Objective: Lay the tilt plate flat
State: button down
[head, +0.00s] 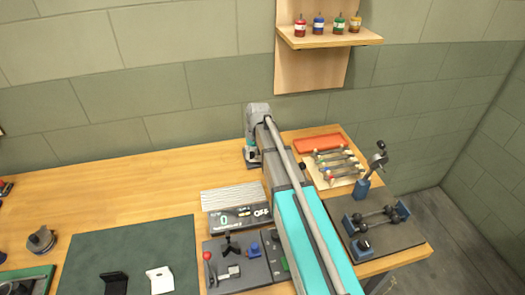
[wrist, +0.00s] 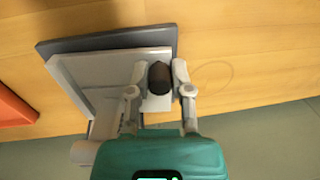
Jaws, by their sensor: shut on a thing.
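The tilt plate (wrist: 98,68) is a light grey plate over a dark grey base (wrist: 110,41) in the wrist view. Its exact angle is hard to tell. A dark rounded knob (wrist: 160,76) with a pale tab below it stands at the plate's right side. My gripper (wrist: 158,84) is shut on the knob, one finger on each side. In the head view my gripper (head: 251,153) is at the back of the bench. My arm hides most of the plate there.
An orange tray (head: 318,143) and a rack of tools (head: 337,165) lie right of my arm. A scale with a display (head: 240,217) and a grey panel with a red-knobbed lever (head: 209,257) are in front. Bare bench lies to the left. A wall shelf (head: 330,40) holds small jars.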

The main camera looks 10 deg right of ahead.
jog(key=shift+a+f+h+b, duration=0.2)
jog(key=shift+f+h+b, duration=0.4)
jog(key=shift+f+h, duration=0.15)
dwell(1.1)
jog(key=c, duration=0.6)
grip_release()
jog(key=shift+c, duration=0.2)
jog(key=shift+r, duration=0.1)
jog(key=shift+r+p, duration=3.5)
jog(key=shift+p, duration=0.05)
jog(key=shift+s, duration=0.1)
jog(key=s+d, duration=0.2)
jog(key=s, duration=1.9)
